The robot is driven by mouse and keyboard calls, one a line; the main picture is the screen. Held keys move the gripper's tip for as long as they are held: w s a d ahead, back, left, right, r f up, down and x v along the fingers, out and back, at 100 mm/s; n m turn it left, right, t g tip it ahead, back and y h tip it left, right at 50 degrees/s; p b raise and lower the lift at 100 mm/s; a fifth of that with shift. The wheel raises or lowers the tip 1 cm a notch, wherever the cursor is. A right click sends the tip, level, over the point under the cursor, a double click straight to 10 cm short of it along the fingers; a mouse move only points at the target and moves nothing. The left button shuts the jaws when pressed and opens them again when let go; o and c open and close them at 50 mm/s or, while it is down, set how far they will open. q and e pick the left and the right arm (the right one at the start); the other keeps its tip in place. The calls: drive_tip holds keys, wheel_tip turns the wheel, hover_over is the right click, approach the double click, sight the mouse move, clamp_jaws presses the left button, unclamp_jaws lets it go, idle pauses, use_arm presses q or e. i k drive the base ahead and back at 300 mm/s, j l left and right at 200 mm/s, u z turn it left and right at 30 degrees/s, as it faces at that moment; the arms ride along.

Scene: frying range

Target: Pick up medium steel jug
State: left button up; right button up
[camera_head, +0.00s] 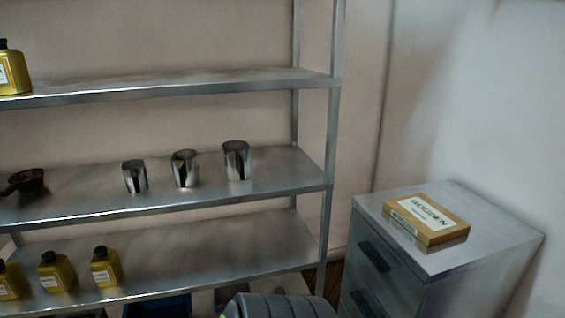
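Three shiny steel jugs stand upright in a row on the middle shelf of the metal rack. The left jug (135,177) looks smallest, the middle jug (185,169) looks medium in size, and the right jug (237,161) looks largest. There are clear gaps between them, and nothing stands in front of them. Handles cannot be made out. Neither of my grippers shows in the head view.
The steel rack (240,202) holds a dark brown object (27,182) left on the jugs' shelf. Several yellow bottles (106,267) stand on the lower shelf, another (14,72) above. A yellow box (427,220) lies on the steel cabinet (490,228). The shelf right of the jugs is bare.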

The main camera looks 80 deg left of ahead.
sight(185, 162)
drive_tip(key=u, duration=3.3)
